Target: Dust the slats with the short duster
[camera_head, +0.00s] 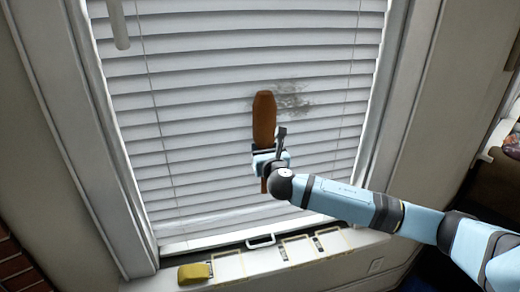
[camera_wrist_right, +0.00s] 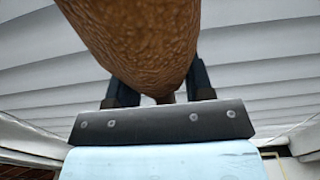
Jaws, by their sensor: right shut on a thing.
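The short duster (camera_head: 264,118) has a brown, rounded head and stands upright in front of the blind in the head view. My right gripper (camera_head: 268,155) is shut on its handle, and a bit of handle shows below the jaws. In the right wrist view the duster's textured brown head (camera_wrist_right: 140,40) fills the top, between the dark fingers of the gripper (camera_wrist_right: 165,90). The white slats (camera_head: 210,120) fill the window. A grey dust smudge (camera_head: 292,99) lies on them just right of the duster head. I cannot tell whether the head touches the slats. My left gripper is not seen.
A white sill (camera_head: 230,268) runs below the blind, with a yellow sponge-like block (camera_head: 194,273) at its left and a white handle-shaped item (camera_head: 261,241) near the middle. Window frame sides (camera_head: 398,90) bound the blind. Thin cords hang over the slats.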

